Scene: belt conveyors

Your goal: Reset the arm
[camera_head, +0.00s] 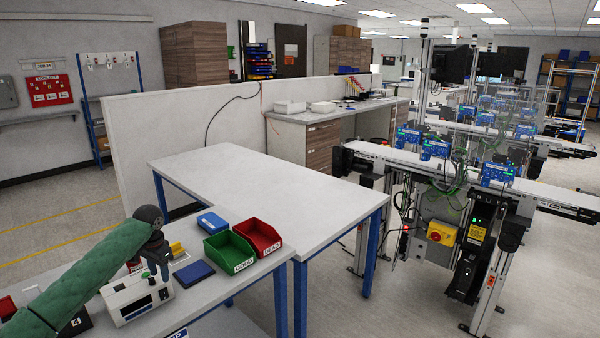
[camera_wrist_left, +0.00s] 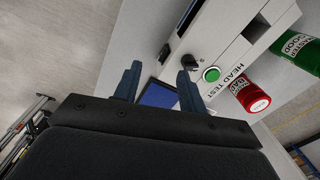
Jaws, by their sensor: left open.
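My left arm, in a green sleeve, comes in from the lower left of the head view. Its dark gripper (camera_head: 160,268) points down over the white tester box (camera_head: 128,300). In the left wrist view the two fingers (camera_wrist_left: 158,72) stand apart with nothing between them. Beyond them are the tester (camera_wrist_left: 215,65), labelled HEAD TEST, with a green button and a black knob, and part of a blue pad (camera_wrist_left: 158,95). My right gripper is in neither view.
On the bench are a green bin (camera_head: 229,252), a red bin (camera_head: 259,237), a blue box (camera_head: 212,222) and a dark blue pad (camera_head: 194,273). Red (camera_wrist_left: 250,95) and green (camera_wrist_left: 299,50) cylinders stand by the tester. The large white table (camera_head: 270,190) is clear. Conveyors (camera_head: 430,165) stand right.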

